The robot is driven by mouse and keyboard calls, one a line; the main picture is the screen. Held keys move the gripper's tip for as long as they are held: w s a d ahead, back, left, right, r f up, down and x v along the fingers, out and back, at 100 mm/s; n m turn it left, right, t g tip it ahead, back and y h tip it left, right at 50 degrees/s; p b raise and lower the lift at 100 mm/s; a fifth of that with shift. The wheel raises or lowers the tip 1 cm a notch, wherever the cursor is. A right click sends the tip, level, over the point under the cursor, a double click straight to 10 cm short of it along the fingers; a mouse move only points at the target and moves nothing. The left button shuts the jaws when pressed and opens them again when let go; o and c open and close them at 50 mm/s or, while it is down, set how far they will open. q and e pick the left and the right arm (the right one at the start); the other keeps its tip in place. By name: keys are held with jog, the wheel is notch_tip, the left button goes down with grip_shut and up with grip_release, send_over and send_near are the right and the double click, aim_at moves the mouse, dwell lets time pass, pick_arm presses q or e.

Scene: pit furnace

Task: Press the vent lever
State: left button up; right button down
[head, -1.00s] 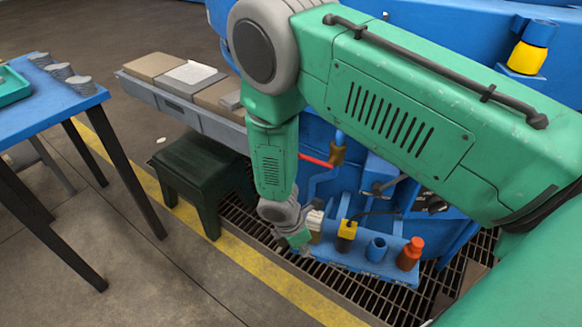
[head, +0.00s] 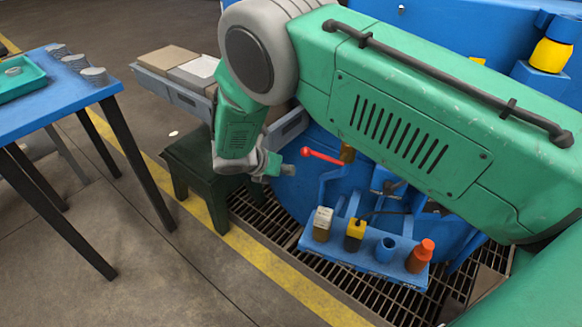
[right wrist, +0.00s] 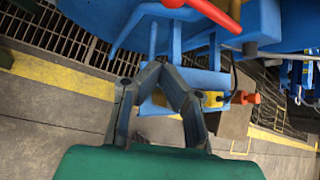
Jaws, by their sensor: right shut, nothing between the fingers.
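The vent lever appears to be the red handle (head: 322,156) with a round end, on a brass-coloured fitting (head: 347,153) at the blue furnace (head: 310,190). In the right wrist view the red lever (right wrist: 216,14) crosses the top edge, beyond the fingertips. My right gripper (head: 287,170) is shut and empty, just left of and slightly below the lever's round end in the head view, apparently apart from it. Its fingertips (right wrist: 161,70) meet in the right wrist view. My left gripper is not in view.
A blue shelf (head: 345,262) below holds a yellow-and-black item (head: 354,235), a blue cup (head: 385,250) and an orange bottle (head: 419,256). A dark green stool (head: 195,160) stands left, near a blue table (head: 50,105). Floor grating (head: 270,230) lies below.

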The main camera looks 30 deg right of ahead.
jog(key=w+d+f+b, duration=0.2)
jog(key=w+d, duration=0.1)
jog(key=d, duration=0.3)
jog(key=shift+d+f, duration=0.15)
jog(key=shift+d, duration=0.15)
